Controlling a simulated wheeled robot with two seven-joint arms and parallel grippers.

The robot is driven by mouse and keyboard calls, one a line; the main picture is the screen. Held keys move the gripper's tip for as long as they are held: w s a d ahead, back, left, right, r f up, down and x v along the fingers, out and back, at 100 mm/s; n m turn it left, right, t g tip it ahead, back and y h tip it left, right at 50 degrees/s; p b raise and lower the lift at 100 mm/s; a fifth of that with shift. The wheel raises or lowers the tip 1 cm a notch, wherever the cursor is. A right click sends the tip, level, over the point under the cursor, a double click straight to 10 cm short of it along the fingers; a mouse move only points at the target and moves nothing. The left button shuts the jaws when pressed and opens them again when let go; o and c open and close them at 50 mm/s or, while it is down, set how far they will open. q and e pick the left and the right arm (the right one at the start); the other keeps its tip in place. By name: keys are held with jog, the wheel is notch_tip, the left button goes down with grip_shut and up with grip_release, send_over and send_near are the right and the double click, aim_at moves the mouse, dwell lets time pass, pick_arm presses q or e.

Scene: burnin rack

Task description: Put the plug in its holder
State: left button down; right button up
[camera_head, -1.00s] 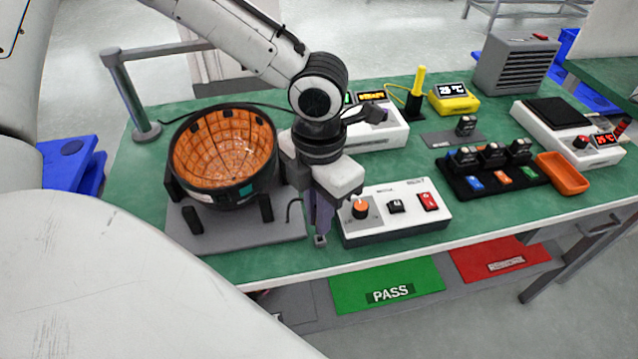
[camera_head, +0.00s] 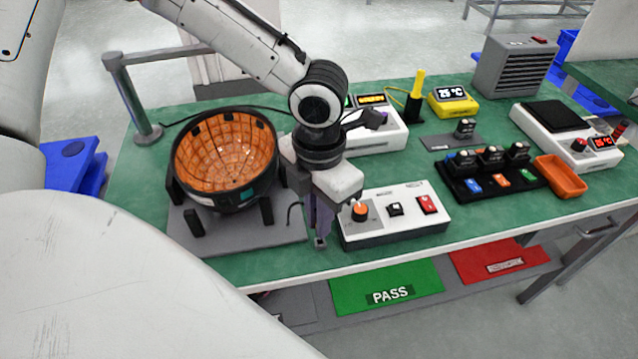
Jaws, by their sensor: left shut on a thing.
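My left gripper (camera_head: 320,230) points down at the front of the green table, between the orange-lined bowl and the white control box. It is shut on a small grey piece (camera_head: 320,243), probably the plug, of which only the lower end shows at the fingertips. A thin dark cable (camera_head: 291,212) curves just left of the fingers. I cannot make out the plug's holder for certain; the gripper may hide it. My right gripper is not in view.
The black bowl (camera_head: 227,158) stands on a grey plate (camera_head: 250,232) close left of the gripper. The white control box (camera_head: 400,226), with an orange knob, is close right. A black tray (camera_head: 485,185) and an orange bin (camera_head: 562,177) are farther right. The table's front edge is near.

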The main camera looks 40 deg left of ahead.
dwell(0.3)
pick_arm(q)
jog(key=shift+p, duration=0.45)
jog(key=shift+f+b, duration=0.65)
jog(key=shift+f, duration=0.5)
jog(key=c, duration=1.7)
grip_release()
notch_tip(320, 180, up, 10)
jog(key=shift+r+p, duration=0.2)
jog(key=shift+p, duration=0.85)
